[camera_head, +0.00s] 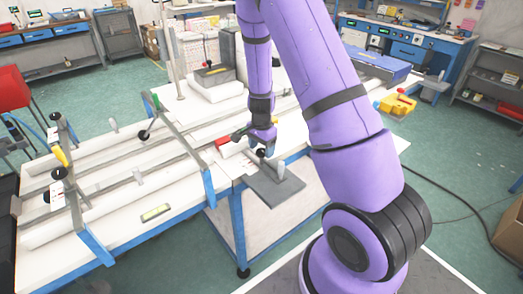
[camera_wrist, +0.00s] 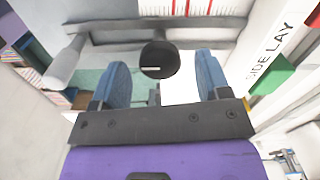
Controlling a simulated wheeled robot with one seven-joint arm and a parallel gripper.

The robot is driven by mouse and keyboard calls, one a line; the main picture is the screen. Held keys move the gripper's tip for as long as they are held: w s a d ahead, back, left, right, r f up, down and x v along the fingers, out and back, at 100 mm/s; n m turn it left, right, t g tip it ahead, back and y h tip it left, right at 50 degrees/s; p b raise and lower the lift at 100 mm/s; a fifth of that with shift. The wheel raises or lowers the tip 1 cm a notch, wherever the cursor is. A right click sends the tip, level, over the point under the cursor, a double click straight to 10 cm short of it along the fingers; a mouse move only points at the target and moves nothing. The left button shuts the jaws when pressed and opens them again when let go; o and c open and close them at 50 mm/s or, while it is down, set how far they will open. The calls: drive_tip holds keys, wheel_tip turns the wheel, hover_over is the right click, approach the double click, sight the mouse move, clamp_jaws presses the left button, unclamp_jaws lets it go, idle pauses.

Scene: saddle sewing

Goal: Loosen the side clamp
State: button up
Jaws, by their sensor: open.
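The side clamp shows as a round black knob (camera_wrist: 159,58) with a white mark on its face, on a grey metal bar (camera_wrist: 110,35) in the wrist view. My gripper (camera_wrist: 162,80) has two blue fingers spread apart, one on each side of the knob. Gaps show between the fingers and the knob, and I cannot tell the depth between them. In the head view my gripper (camera_head: 262,138) points down at the near right corner of the white table, with the black knob (camera_head: 261,154) just below it. The gripper holds nothing.
A white strip (camera_wrist: 268,62) lettered "SIDE LAY" lies right of the knob, with a green block (camera_wrist: 272,78) beside it. A dark grey plate (camera_head: 275,186) juts from the table edge (camera_head: 160,190). Blue-and-metal frames with black knobs stand along the table's left.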

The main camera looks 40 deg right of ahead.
drive_tip(key=shift+f, duration=0.65)
drive_tip(key=c, duration=0.9)
drive_tip(key=shift+c, duration=0.2)
